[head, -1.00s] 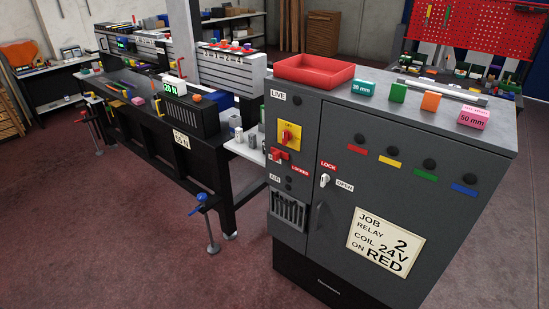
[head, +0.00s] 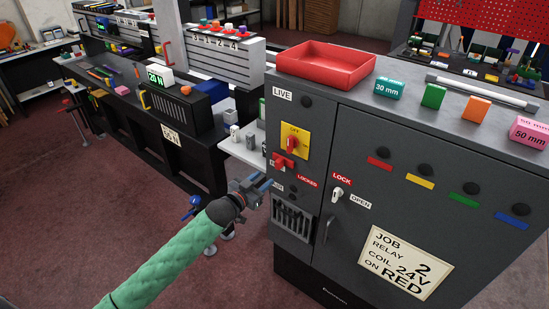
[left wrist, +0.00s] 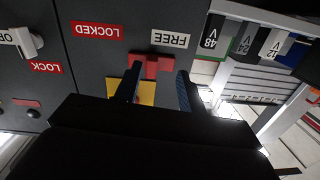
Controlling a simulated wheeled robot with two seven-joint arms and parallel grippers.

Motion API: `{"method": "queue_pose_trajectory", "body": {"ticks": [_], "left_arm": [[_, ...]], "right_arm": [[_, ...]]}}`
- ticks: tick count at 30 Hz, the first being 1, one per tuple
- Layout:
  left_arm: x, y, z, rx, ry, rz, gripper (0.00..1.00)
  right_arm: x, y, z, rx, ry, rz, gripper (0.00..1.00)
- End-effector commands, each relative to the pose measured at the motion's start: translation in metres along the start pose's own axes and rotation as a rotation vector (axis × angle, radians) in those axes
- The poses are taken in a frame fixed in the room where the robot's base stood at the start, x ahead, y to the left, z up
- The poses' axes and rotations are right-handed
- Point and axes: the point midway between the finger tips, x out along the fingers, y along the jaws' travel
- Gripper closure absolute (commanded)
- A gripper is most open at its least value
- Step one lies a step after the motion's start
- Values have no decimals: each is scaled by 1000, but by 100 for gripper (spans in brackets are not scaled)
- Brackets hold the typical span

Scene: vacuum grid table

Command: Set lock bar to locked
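The red lock bar (head: 284,162) is on the grey cabinet front (head: 310,215), just below the yellow panel with the red rotary switch (head: 294,142). A red LOCKED label (head: 307,180) is at its lower right. In the left wrist view, which is turned over, the lock bar (left wrist: 152,64) lies beside the FREE label (left wrist: 170,40), with the LOCKED label (left wrist: 97,30) farther left. My left gripper (head: 264,187) is open and empty, in front of the cabinet below the bar. In the left wrist view its fingers (left wrist: 158,88) are spread, one either side of much of the bar. My right gripper is out of view.
A white LOCK/OPEN door handle (head: 337,194) sits right of the bar. A slotted vent (head: 292,220) is below. A red tray (head: 325,65) and labelled blocks stand on the cabinet top. A black workbench (head: 190,150) stands to the left.

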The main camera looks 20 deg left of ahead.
Motion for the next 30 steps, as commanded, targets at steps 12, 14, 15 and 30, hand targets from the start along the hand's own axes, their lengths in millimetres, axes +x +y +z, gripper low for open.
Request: {"method": "queue_pose_trajectory", "body": {"ticks": [12, 14, 15, 30], "left_arm": [[13, 4, -18, -102, 78, 27, 60], [20, 4, -19, -102, 78, 26, 60], [26, 4, -20, -103, 78, 26, 60], [75, 6, -20, -101, 76, 26, 60]], "right_arm": [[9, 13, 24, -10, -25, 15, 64], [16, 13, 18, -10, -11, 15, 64], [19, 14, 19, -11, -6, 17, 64], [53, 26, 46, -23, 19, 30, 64]]}}
